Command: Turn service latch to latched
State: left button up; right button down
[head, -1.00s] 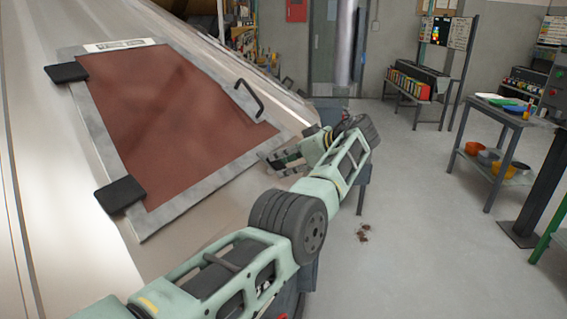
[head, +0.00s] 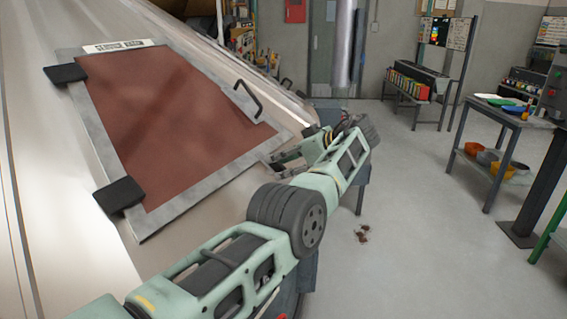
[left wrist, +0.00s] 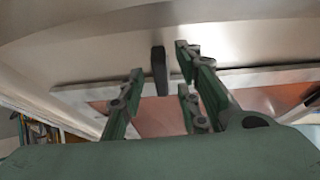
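The service hatch has a reddish-brown panel (head: 165,110) in a grey frame, shut on the sloping casing in the head view. In the left wrist view, a dark upright piece (left wrist: 160,71), likely the service latch, stands at the grey frame edge. My left gripper (head: 280,160) is at the hatch's lower right corner in the head view. In the left wrist view its green fingers (left wrist: 163,80) are apart, with the dark piece showing between them. I cannot tell whether they touch it. In the head view the latch is hidden or too small to make out. My right gripper is not in view.
A black handle (head: 250,98) stands out from the hatch's right side. Two black hinge blocks (head: 119,195) are on its left edge. A trolley (head: 508,122) with bowls stands at the right. The floor (head: 420,220) between is mostly clear.

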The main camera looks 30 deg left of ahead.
pick_arm(q)
jog(key=shift+f+m, duration=0.15)
jog(key=shift+m, duration=0.25)
